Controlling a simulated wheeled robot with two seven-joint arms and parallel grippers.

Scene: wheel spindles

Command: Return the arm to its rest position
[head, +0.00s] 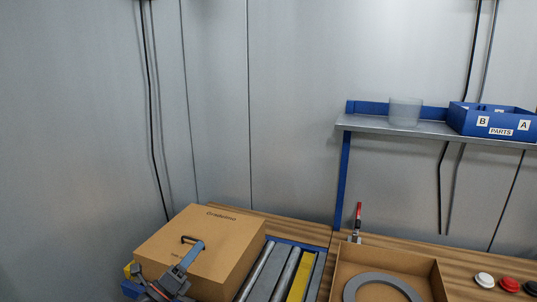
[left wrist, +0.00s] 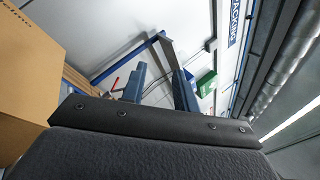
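My left gripper (head: 168,279) shows at the bottom left of the head view, in front of the closed cardboard box (head: 205,236) and overlapping its front face in the picture. I cannot tell whether it touches the box. In the left wrist view its two blue fingers (left wrist: 160,88) stand apart with nothing seen between them. The box also shows at the left edge of that view (left wrist: 25,70). My right arm and gripper are not in view.
A roller conveyor (head: 268,270) lies right of the box. An open cardboard tray (head: 437,280) holds a grey ring (head: 381,279). Behind it stands a red-handled clamp (head: 357,222). A shelf (head: 420,127) bears a clear cup (head: 404,111) and blue bins (head: 492,119). Buttons (head: 510,284) sit at right.

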